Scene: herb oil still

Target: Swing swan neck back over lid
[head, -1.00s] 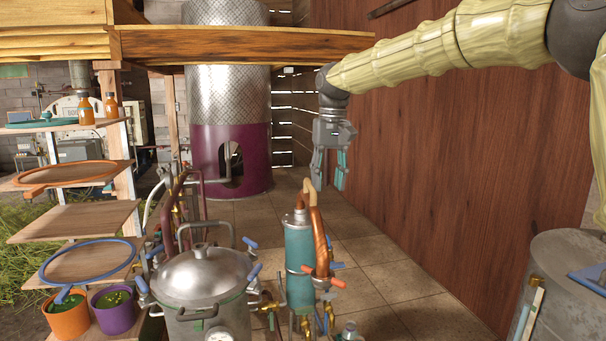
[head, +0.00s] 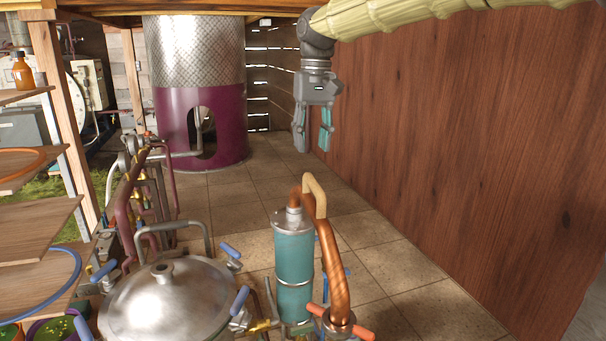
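The copper swan neck (head: 335,270) rises from the top of the teal condenser (head: 294,268), bends over, and comes down on the condenser's right side. It has a tan grip (head: 316,194) at its bend and an orange two-winged handle (head: 341,322) at its lower end. The silver domed lid (head: 165,305) sits on the pot at the lower left, and the swan neck is not over it. My gripper (head: 313,143) hangs fingers down, empty and open, in front of the wooden wall. In the picture it is above the swan neck, apart from it.
Blue-handled clamps (head: 229,251) and a grey bar handle (head: 174,228) are at the lid. Dark red pipes (head: 127,207) stand behind the pot. Shelves (head: 35,230) are at the left, a purple furnace (head: 178,130) at the back. The tiled floor (head: 390,275) right of the condenser is clear.

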